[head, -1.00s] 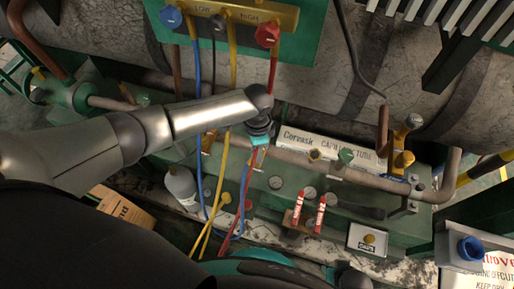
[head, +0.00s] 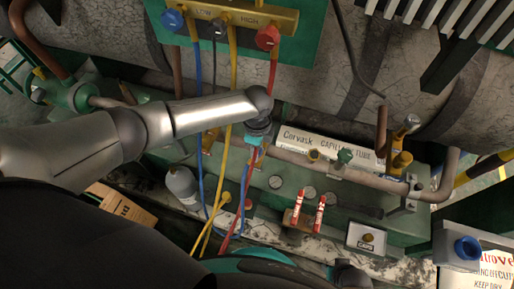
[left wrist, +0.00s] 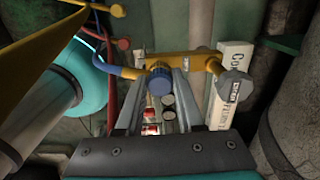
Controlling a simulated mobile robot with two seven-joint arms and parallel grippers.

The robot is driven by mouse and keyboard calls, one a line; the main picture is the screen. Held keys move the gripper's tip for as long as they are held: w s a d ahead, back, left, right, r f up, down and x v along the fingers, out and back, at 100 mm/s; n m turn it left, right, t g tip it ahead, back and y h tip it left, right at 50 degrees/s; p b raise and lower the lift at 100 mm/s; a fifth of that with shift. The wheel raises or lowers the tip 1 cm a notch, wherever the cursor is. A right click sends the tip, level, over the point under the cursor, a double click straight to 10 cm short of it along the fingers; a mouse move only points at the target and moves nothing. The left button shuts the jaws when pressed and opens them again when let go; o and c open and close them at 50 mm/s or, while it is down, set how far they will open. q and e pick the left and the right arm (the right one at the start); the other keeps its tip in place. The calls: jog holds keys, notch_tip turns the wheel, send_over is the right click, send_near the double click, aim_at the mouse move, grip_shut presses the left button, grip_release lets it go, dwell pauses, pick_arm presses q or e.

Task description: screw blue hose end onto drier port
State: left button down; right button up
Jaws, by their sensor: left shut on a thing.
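In the head view my left arm reaches in from the left and its gripper (head: 258,142) points down beside the pipework. It is shut on the end of the blue hose (head: 198,75). In the left wrist view the fingers (left wrist: 166,92) close around the blue knurled hose end (left wrist: 159,80). A brass fitting (left wrist: 197,62) lies just behind the blue end; whether they touch or are threaded together cannot be told. I cannot tell for sure which fitting is the drier port. My right gripper is not in view.
Red-and-white sticks (head: 297,207) and a caps tray (head: 362,246) stand in front. The red hose (head: 273,70) and yellow hose (head: 231,75) hang close to my left gripper. A grey bottle (head: 181,185) stands left.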

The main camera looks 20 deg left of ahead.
pick_arm(q)
jog(key=m, duration=0.3)
jog(key=shift+c, duration=2.2)
grip_release()
jog(key=shift+r+p, duration=2.25)
jog(key=shift+p, duration=0.3)
